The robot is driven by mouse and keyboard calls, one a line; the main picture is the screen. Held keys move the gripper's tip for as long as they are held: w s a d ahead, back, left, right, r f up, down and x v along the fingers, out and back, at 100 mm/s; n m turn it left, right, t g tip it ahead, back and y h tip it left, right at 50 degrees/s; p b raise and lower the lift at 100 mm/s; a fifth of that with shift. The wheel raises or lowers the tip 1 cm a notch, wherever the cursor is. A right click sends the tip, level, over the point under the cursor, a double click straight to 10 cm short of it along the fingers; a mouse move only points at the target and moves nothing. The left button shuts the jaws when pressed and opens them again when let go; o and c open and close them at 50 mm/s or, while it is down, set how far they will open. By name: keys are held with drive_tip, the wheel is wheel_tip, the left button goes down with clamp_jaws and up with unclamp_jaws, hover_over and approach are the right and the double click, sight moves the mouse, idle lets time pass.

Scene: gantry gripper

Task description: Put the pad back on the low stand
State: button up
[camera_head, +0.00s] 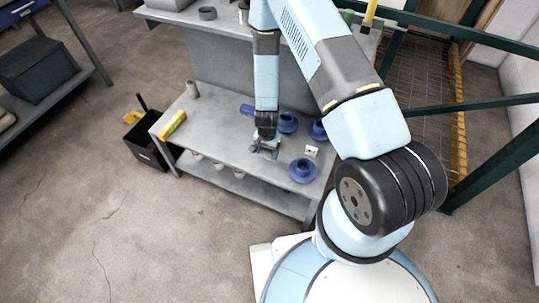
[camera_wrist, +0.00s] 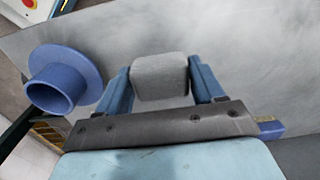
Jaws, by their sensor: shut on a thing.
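The pad (camera_wrist: 160,68) is a grey block with rounded edges. In the wrist view it sits between the two blue fingers of my gripper (camera_wrist: 160,85), which is shut on it. In the head view my gripper (camera_head: 265,146) points down, low over the grey workbench top (camera_head: 215,130); the pad there is too small to make out clearly. I cannot tell whether the pad touches the bench. Several blue flanged round pieces (camera_head: 302,170) stand right of my gripper, one also at the left of the wrist view (camera_wrist: 62,78). I cannot tell which thing is the low stand.
A small white box (camera_head: 311,151) lies among the blue pieces. A yellow object (camera_head: 172,124) and a grey cylinder (camera_head: 192,89) are at the bench's left. A blue block (camera_head: 247,109) lies behind my gripper. The bench top between the yellow object and my gripper is clear.

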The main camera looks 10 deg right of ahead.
sight(269, 155)
drive_tip(key=shift+w+d+f, duration=0.2)
drive_tip(key=shift+w+f, duration=0.2)
drive_tip(key=shift+f, duration=0.1)
drive_tip(key=shift+w+d+f, duration=0.15)
drive_tip(key=shift+w+f, duration=0.2)
drive_tip(key=shift+f, duration=0.15)
drive_tip(key=shift+w+f, duration=0.15)
drive_tip(key=shift+f, duration=1.6)
drive_tip(key=o, duration=1.1)
